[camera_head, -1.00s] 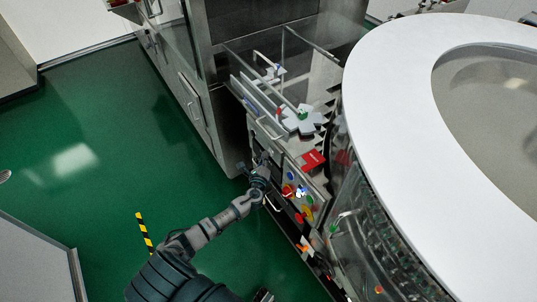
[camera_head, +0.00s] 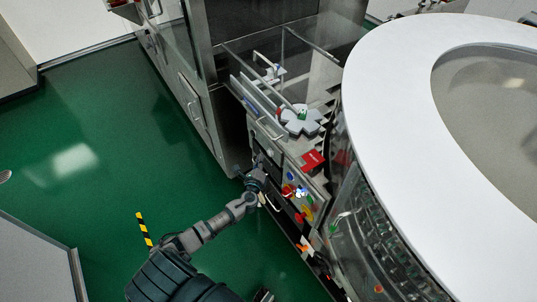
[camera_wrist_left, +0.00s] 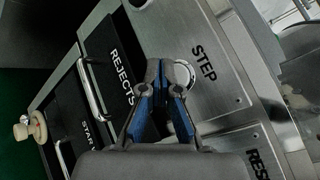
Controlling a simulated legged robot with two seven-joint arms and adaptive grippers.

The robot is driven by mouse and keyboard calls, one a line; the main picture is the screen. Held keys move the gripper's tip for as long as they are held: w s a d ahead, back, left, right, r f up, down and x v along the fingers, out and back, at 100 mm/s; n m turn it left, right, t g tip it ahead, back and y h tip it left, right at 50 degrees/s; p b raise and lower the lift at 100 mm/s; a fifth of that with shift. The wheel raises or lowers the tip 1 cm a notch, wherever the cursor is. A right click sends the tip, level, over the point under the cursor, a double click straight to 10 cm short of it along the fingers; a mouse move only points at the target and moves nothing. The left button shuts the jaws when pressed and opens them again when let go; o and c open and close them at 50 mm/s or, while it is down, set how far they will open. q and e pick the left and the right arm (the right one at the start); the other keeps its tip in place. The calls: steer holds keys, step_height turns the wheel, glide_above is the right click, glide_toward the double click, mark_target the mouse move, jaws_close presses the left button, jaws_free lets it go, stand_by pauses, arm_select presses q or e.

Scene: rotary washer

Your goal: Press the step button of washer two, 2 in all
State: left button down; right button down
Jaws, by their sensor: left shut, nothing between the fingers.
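The STEP button (camera_wrist_left: 185,74), a round metal button with a pale ring, sits on a steel panel (camera_wrist_left: 220,80) beside the printed word STEP in the left wrist view. My left gripper (camera_wrist_left: 165,72) is shut and empty, its dark, blue-sided fingers pointing at the panel. Its tips overlap the button's left edge in the picture, so part of the button is hidden; I cannot tell if they touch it. In the head view my left gripper (camera_head: 258,173) is at the front of the washer cabinet, left of its coloured buttons (camera_head: 297,193). My right gripper is not in view.
In the wrist view a black REJECTS drawer (camera_wrist_left: 112,70) with a metal handle (camera_wrist_left: 91,90) lies left of the button. A grey star-shaped wheel (camera_head: 300,122) sits on the cabinet top. A large white round table (camera_head: 390,70) fills the right.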

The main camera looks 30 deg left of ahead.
arm_select(q)
steer(key=s, duration=0.1)
steer(key=s+a, duration=0.1)
steer(key=s, duration=0.2)
steer(key=shift+a, duration=0.4)
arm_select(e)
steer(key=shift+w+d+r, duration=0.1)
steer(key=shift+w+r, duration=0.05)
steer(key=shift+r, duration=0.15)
